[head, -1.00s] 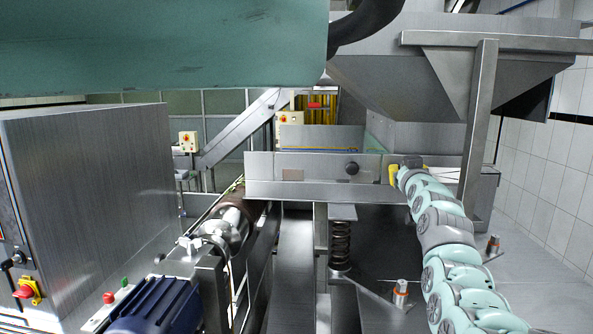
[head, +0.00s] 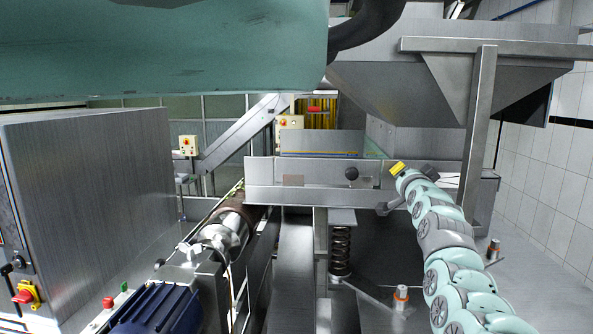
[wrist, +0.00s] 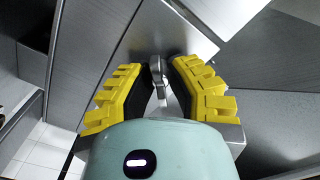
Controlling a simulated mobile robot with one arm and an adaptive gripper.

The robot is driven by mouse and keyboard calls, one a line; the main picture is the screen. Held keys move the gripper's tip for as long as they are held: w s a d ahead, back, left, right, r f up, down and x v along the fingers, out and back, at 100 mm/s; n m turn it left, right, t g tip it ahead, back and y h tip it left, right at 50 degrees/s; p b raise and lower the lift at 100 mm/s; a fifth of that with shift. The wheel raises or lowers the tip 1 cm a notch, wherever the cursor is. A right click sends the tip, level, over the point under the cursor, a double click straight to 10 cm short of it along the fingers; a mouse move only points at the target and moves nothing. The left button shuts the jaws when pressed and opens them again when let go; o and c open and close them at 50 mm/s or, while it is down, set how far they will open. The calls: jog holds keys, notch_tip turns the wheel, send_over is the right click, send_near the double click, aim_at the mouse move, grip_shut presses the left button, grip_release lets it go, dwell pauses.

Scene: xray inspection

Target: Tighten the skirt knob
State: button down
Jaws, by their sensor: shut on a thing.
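My gripper (head: 397,169) is at the right end of the steel front panel (head: 262,172) in the head view, one yellow finger pad showing above it. In the wrist view, my gripper (wrist: 158,84) has its two yellow-backed, black-faced fingers closed around a small metal knob (wrist: 157,72). The knob stands against a grey steel face, and the fingers cover its sides. In the head view I cannot make out this held knob. A round black knob (head: 352,174) sits on the front panel to the left of my gripper, apart from it.
A steel post (head: 480,130) and hopper (head: 410,85) stand behind and right of my arm. A coil spring (head: 340,248) is under the panel. A roller (head: 225,228), blue motor (head: 158,308) and steel cabinet (head: 95,205) are at left.

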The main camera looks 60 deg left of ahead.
jog(key=m+p, duration=0.3)
jog(key=m, duration=0.2)
jog(key=shift+w+d+r+m+p, duration=0.1)
jog(key=shift+m+p, duration=0.95)
jog(key=shift+m, duration=0.75)
jog(key=shift+f+m, duration=0.2)
jog(key=shift+m, duration=0.1)
jog(key=c, duration=1.1)
grip_release()
jog(key=shift+r, duration=0.1)
